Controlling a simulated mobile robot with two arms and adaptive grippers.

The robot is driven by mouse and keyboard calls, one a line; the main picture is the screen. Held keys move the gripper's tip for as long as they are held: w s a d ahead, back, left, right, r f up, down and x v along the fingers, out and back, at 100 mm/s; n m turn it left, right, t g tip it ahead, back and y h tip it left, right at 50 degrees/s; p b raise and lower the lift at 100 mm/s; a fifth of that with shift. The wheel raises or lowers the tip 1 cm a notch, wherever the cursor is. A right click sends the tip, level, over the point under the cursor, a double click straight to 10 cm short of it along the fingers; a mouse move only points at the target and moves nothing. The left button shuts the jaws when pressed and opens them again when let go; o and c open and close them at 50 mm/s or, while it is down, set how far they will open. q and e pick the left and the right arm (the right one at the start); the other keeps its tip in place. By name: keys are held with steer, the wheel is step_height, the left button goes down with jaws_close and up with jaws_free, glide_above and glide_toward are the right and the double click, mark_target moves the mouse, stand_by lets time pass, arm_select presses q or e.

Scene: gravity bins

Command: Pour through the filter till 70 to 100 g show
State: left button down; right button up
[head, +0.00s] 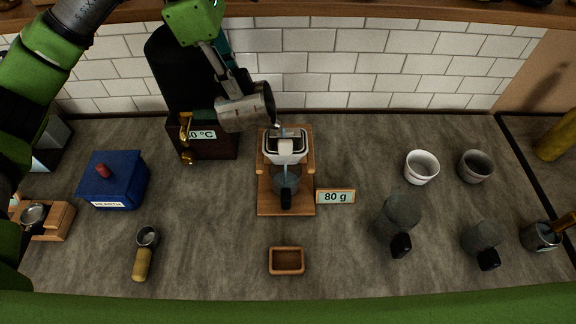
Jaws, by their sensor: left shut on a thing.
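My left gripper (222,72) is shut on a metal kettle (243,108), which it holds tilted up and to the left of the filter, its spout end toward the filter. The white filter (285,147) sits on a wooden stand (265,198), with a grey server (285,180) with a black handle below it. I cannot tell whether water is running from the kettle. My right gripper is not in view.
A dark boiler with brass taps (205,147) stands behind left and its sign shows a °C reading. A blue box (114,180) stands left. A small wooden tray (287,261) lies in front. Two cups (421,167) (475,166) and grey jugs (402,212) (483,236) stand right.

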arm_select(q)
steer(key=shift+a, duration=0.25)
steer(key=shift+r, duration=0.1)
steer(key=shift+a+f+h+b, duration=0.2)
steer(key=shift+h+b, duration=0.2)
steer(key=shift+b, duration=0.2)
steer(key=shift+a+f+h+b, duration=0.1)
steer(key=shift+a+h+b, duration=0.3)
steer(key=shift+b, duration=0.35)
steer(key=shift+a+h+b, duration=0.3)
steer(key=shift+h+b, duration=0.05)
steer(key=shift+h, duration=0.05)
steer(key=shift+r, duration=0.25)
steer(key=shift+d, duration=0.1)
